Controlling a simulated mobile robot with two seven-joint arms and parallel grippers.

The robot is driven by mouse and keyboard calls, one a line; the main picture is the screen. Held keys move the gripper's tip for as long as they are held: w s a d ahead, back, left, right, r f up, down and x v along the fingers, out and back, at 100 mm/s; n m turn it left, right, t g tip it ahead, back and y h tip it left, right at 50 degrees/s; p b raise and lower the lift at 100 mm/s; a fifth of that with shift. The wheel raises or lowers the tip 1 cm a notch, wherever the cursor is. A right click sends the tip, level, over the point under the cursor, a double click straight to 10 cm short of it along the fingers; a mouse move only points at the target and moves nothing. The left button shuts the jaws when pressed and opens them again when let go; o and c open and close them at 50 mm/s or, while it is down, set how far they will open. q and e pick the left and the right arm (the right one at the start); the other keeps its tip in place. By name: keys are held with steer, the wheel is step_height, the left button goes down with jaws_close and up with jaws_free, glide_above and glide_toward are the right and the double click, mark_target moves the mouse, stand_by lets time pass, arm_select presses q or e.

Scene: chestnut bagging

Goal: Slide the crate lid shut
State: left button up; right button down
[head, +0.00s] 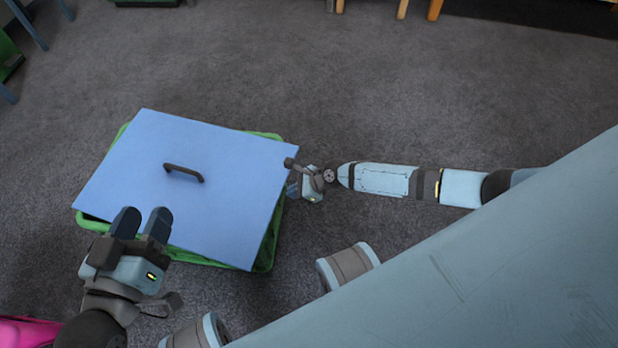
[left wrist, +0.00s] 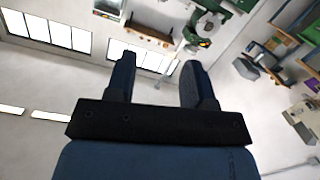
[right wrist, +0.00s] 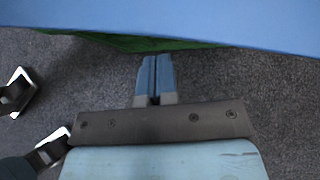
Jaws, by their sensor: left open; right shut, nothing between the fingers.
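The blue crate lid (head: 215,215) lies over the green crate (head: 262,262), turned a little against it. Green rim shows at the far edge, the near left and the right side. A dark handle (head: 184,172) stands on the lid. My right gripper (head: 292,190) is shut and empty beside the lid's right edge. In the right wrist view its closed fingers (right wrist: 154,60) point toward the lid (right wrist: 200,22) and the green crate wall (right wrist: 130,42) under it. My left gripper (head: 141,222) is open and empty at the lid's near left edge; its fingers also show in the left wrist view (left wrist: 160,75).
Grey carpet (head: 400,100) is clear to the right of and beyond the crate. A pink object (head: 25,332) lies at the lower left. Furniture legs (head: 402,9) stand at the far edge.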

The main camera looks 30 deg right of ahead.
mark_target(280, 194)
arm_select(q)
steer(key=shift+w+a, duration=0.15)
arm_select(e)
steer(key=shift+w+a, duration=0.4)
steer(key=shift+a, duration=0.35)
arm_select(q)
steer(key=shift+r, duration=0.15)
arm_select(e)
steer(key=shift+r, duration=0.1)
steer(key=p, duration=0.2)
steer(key=w+a+p, duration=0.1)
steer(key=p, duration=0.2)
steer(key=shift+w+a+r, duration=0.2)
steer(key=shift+a+r, duration=0.1)
steer(key=shift+r, duration=0.05)
steer(key=shift+s+a+f+p, duration=0.1)
steer(key=shift+s+f+p, duration=0.2)
steer(key=shift+p, duration=0.05)
arm_select(q)
step_height(280, 194, up, 7)
steer(key=t, duration=0.3)
steer(key=shift+s+a+r+n, duration=0.15)
steer(key=shift+s+a+n, duration=0.1)
steer(key=shift+n, duration=0.15)
arm_select(e)
steer(key=shift+s+f, duration=0.1)
steer(key=shift+f, duration=0.1)
